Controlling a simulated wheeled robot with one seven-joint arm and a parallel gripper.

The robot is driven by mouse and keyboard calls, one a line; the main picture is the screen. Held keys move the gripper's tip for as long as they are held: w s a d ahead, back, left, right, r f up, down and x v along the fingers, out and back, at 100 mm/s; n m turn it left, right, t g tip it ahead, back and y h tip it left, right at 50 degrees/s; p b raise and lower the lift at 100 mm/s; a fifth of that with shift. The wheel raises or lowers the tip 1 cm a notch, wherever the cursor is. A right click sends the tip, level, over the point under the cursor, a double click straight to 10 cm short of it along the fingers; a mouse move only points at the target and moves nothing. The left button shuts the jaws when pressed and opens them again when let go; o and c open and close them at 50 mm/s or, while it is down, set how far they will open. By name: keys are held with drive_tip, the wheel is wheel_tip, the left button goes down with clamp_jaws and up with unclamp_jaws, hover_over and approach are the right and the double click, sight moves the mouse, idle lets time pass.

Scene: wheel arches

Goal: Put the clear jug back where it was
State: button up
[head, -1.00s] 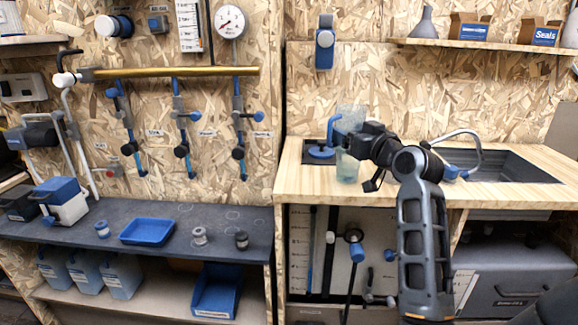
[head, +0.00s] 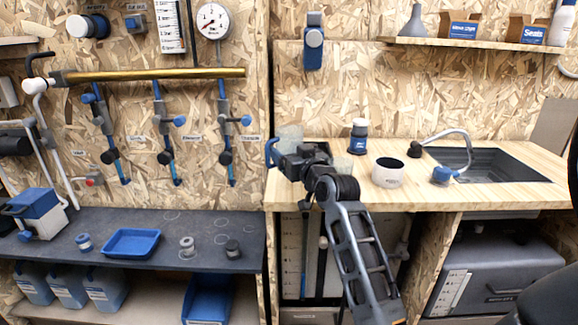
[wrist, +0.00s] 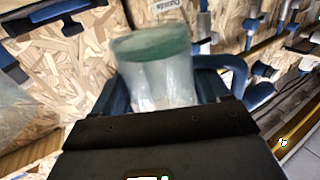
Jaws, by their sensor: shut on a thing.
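The clear jug (head: 291,131) is held in the air at the left end of the wooden counter (head: 400,202) in the head view. Its blue handle (head: 271,152) points left. My gripper (head: 293,160) is shut on the jug and hides much of it. In the wrist view the jug (wrist: 162,80) sits between the fingers of my gripper (wrist: 163,95), with a green-tinted end at the top and the blue handle (wrist: 232,72) to the right. I cannot tell whether it touches the counter.
A clear container (head: 343,166) stands just right of my gripper. A blue-and-white jar (head: 358,137), a white pot (head: 387,172) and the sink (head: 480,165) are farther right. A grey bench (head: 120,225) with a blue tray (head: 131,243) lies left. Valve pipes (head: 163,130) hang above it.

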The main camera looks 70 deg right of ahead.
drive_tip(key=shift+w+f, duration=0.15)
drive_tip(key=shift+f, duration=1.9)
drive_tip(key=shift+f, duration=0.1)
drive_tip(key=shift+f+b, duration=0.15)
drive_tip(key=shift+b, duration=0.2)
drive_tip(key=o, duration=1.1)
drive_tip(key=shift+r+p, duration=0.3)
drive_tip(key=b+v, duration=0.1)
drive_tip(key=v, duration=1.1)
drive_tip(key=shift+b, duration=0.35)
